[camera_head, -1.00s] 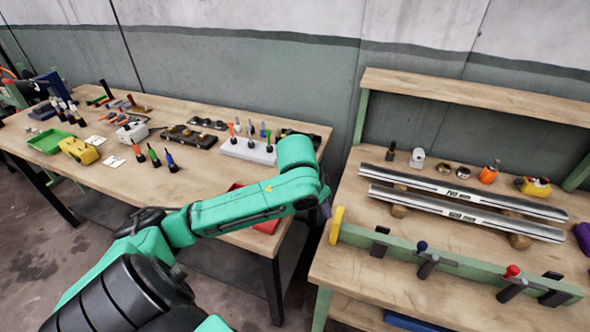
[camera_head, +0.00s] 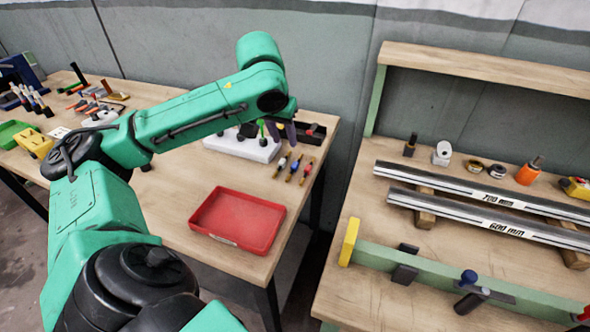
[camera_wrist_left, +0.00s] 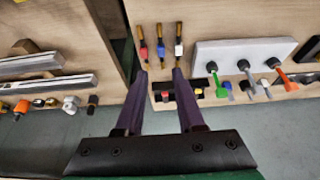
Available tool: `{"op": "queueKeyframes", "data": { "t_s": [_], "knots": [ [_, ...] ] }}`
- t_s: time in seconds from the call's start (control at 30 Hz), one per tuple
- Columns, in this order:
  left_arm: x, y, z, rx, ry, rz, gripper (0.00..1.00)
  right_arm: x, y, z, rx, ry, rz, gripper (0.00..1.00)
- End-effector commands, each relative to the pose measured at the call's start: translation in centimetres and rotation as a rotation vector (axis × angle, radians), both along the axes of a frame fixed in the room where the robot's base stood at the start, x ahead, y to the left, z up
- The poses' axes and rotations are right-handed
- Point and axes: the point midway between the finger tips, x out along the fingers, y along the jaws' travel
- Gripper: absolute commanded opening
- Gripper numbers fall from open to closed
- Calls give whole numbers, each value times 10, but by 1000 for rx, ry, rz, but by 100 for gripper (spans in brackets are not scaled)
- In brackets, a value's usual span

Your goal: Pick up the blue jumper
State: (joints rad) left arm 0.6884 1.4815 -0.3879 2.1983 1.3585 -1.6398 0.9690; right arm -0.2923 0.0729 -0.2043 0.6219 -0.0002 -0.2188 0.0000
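Three short brass-ended jumpers lie side by side on the left table. The blue jumper (camera_head: 294,168) is in the middle, between a white one (camera_head: 281,164) and a red one (camera_head: 306,173). In the left wrist view the blue jumper (camera_wrist_left: 160,46) lies just beyond the fingertips, roughly between their lines. My left gripper (camera_head: 283,132) is above the table by the jumpers. Its purple fingers (camera_wrist_left: 159,72) are spread apart with nothing between them, so it is open and empty. My right gripper is in neither view.
A red tray (camera_head: 238,243) stands at the table's front right. A pale block with coloured-handled tools (camera_head: 241,147) is left of the jumpers, and a dark box (camera_head: 312,131) is behind them. A gap separates this table from the right bench (camera_head: 350,292).

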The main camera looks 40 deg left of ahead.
Motion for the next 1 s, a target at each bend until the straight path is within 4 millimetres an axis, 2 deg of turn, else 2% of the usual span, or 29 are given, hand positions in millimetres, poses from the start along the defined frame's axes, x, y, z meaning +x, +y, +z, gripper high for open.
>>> {"op": "queueKeyframes", "data": {
  "t_s": [0.13, 0.3, 0.47, 0.7, 0.8, 0.97, 1.0],
  "knots": [
    [9, 3, -27, -3, 8, 0, 38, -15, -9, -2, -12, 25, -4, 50],
    [25, 9, -67, -3, 5, 0, 38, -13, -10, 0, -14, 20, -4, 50],
    [34, 12, -87, -1, 3, -1, 38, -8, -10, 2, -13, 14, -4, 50],
    [49, 18, -126, -2, 3, 0, 38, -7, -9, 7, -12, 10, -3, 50],
    [51, 19, -133, -1, 2, -2, 38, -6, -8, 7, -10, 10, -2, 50],
    [51, 19, -133, 0, 2, -2, 38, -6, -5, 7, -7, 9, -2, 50],
    [51, 19, -133, 0, 2, -2, 22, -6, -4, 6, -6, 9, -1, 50]
  ]
}}
